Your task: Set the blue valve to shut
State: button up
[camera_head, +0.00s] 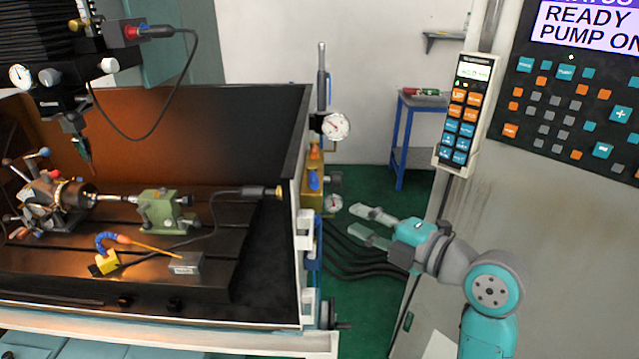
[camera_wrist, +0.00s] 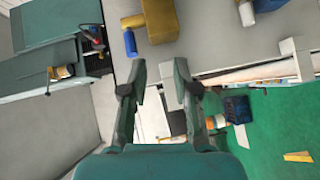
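The blue valve (camera_head: 314,181) is a small blue handle on a yellow-brass block, mounted on the outer right side of the machine enclosure. In the wrist view a blue cylindrical handle (camera_wrist: 130,43) shows beside a yellow block (camera_wrist: 160,20), ahead of the fingertips and slightly left. My gripper (camera_head: 362,226) is to the right of the valve and a little lower in the head view, apart from it. Its two fingers are spread with nothing between them, as the wrist view (camera_wrist: 158,80) also shows. I cannot tell the valve's setting from these views.
Black hoses (camera_head: 355,255) run below. A control cabinet with a hanging pendant (camera_head: 463,110) stands right. Green floor lies between the machine and the cabinet.

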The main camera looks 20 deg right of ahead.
aim_at(313, 183)
notch_tip(313, 183, up, 5)
jog(key=n+g, duration=0.1)
jog(key=n, duration=0.3)
jog(key=shift+y, duration=0.5)
jog(key=x, duration=1)
jog(key=shift+w+r, duration=0.1)
jog(key=shift+w, duration=0.15)
grip_shut()
